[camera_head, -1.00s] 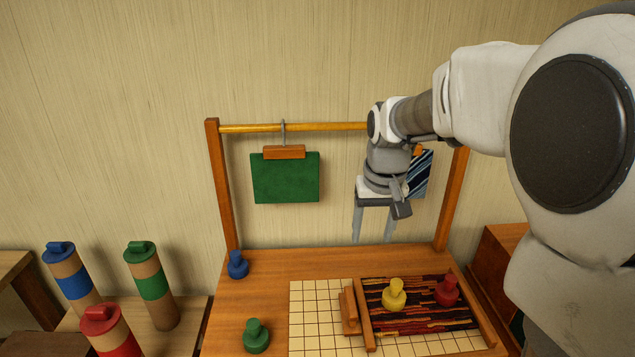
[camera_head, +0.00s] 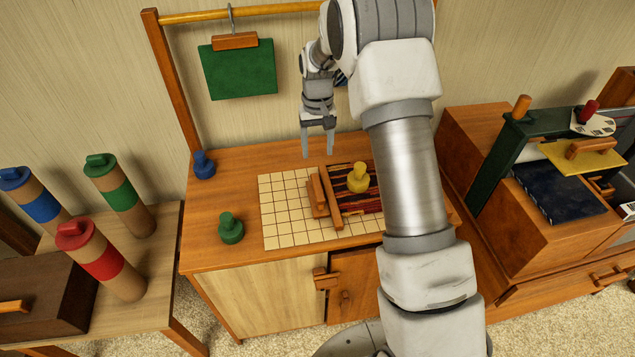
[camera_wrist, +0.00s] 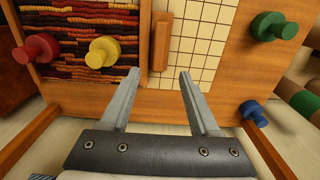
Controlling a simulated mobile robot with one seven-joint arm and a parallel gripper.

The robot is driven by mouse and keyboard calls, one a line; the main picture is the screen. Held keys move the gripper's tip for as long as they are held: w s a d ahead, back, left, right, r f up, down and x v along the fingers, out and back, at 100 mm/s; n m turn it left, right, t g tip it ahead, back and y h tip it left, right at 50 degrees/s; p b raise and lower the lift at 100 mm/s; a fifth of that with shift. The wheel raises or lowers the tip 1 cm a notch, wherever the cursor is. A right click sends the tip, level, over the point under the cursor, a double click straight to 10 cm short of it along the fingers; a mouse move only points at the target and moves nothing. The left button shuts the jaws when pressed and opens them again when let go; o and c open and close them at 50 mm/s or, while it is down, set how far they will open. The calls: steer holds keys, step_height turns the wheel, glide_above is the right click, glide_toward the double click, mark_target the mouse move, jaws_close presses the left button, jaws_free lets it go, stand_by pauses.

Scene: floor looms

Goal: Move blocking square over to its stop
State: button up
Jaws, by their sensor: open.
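A gridded cream board (camera_head: 285,212) lies on the wooden bench top. A small wooden handle block (camera_head: 316,194) stands on it beside the woven red and black piece; I take this to be the blocking square, though its full outline is unclear. In the wrist view the block (camera_wrist: 161,41) is upright in the picture, just beyond my fingertips, between weaving and grid. Its stop cannot be told for sure. My gripper (camera_head: 318,153) is open and empty, pointing down above the bench's back part. Its two fingers (camera_wrist: 158,74) are apart and touch nothing.
Yellow peg (camera_head: 358,177), green peg (camera_head: 231,228) and blue peg (camera_head: 204,164) stand around the board; a red peg (camera_wrist: 37,47) shows in the wrist view. A green panel (camera_head: 240,70) hangs from the rail (camera_head: 270,13). Banded tubes (camera_head: 100,262) stand at left.

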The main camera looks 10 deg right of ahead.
mark_target(317, 186)
step_height(317, 186, down, 14)
steer(key=shift+r, duration=0.25)
steer(key=shift+c, duration=0.3)
jaws_close()
stand_by(1.2)
